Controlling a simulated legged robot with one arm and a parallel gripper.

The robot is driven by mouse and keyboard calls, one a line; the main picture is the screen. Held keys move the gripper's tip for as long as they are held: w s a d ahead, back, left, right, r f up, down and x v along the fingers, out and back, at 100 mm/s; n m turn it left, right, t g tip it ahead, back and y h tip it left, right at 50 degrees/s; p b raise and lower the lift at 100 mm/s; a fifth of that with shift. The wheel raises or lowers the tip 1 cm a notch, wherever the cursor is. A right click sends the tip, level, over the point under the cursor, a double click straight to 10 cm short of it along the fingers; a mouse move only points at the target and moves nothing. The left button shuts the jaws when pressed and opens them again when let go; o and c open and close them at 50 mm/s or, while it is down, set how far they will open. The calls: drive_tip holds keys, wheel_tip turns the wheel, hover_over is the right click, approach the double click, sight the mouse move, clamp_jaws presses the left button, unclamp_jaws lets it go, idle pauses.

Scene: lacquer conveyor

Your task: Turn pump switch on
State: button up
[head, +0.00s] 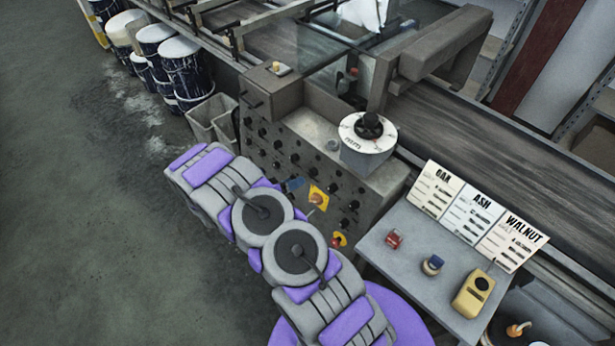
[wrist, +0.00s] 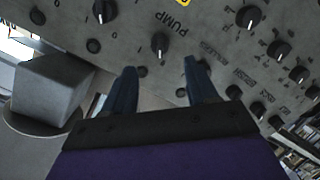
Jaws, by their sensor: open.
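A grey panel of black knobs fills most of the wrist view. The word PUMP is printed on it, and a black knob (wrist: 160,43) with a pale pointer line sits just beside that word. My gripper (wrist: 164,70) is open and empty, its two dark blue fingers pointing at the panel on either side of that knob's line. The knob lies just beyond the fingertips, and I see no contact. In the head view the control panel (head: 275,150) stands in the middle, and a dark blue finger of my gripper shows beside my arm, which hides part of the panel.
More knobs (wrist: 248,17) surround the pump knob. The head view shows yellow-backed buttons (head: 318,197) on the panel, a white dial (head: 368,138) on top, and a side table (head: 405,250) with sample cards and small devices.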

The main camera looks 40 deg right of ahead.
sight(312, 173)
drive_tip(key=b+x, duration=0.1)
drive_tip(key=x, duration=0.7)
drive_tip(key=shift+b, duration=0.35)
drive_tip(key=c, duration=1.1)
